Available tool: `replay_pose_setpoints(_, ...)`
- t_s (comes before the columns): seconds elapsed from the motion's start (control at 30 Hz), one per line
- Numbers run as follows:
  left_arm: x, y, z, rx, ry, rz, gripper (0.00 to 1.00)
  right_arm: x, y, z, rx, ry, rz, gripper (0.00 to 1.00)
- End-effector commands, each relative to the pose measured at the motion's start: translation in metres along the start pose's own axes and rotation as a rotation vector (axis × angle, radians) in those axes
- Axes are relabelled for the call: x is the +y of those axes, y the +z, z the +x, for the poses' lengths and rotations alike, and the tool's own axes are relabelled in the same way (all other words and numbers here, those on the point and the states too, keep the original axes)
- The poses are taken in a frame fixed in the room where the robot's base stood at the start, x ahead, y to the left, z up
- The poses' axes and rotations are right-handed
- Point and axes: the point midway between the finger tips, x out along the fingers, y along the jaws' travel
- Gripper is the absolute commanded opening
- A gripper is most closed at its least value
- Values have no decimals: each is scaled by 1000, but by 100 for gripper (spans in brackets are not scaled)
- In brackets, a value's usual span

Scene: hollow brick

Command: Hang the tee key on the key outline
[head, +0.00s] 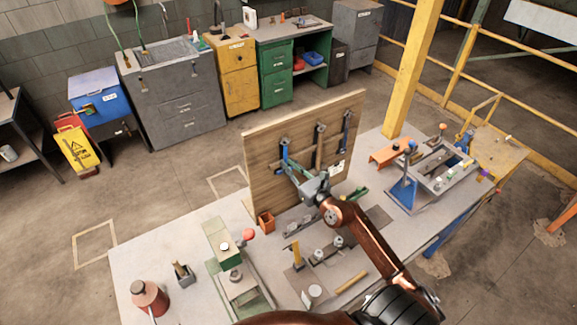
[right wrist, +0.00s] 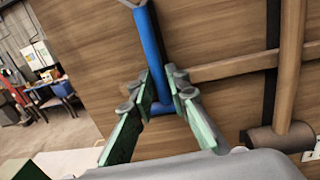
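The blue tee key (right wrist: 151,42) runs upright and slightly tilted in the right wrist view, its crossbar low between the green fingers. In the head view it shows as a blue strip (head: 285,152) before the left part of the wooden board (head: 262,165). My right gripper (right wrist: 161,76) has a finger on each side of the key's shaft, close against it, and appears shut on it. The key's upper end is cut off in the wrist view. I cannot tell whether it touches the board. My left gripper is not in view.
A tool with a wooden handle (right wrist: 291,65) hangs to the right of the key, and a horizontal wooden rail (right wrist: 225,68) crosses the board.

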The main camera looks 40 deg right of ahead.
Motion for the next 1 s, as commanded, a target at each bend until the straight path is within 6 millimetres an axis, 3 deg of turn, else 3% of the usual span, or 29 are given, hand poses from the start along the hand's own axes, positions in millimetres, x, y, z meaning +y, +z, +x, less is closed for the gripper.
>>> replay_pose_setpoints(0.17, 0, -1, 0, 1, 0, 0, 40, 0, 1, 0, -1, 0, 0, 31)
replay_pose_setpoints(0.57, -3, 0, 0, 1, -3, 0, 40, -2, 0, -8, -1, -2, -1, 31)
replay_pose_setpoints(1.0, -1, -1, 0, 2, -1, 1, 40, -1, -1, -89, 4, -1, -4, 31)
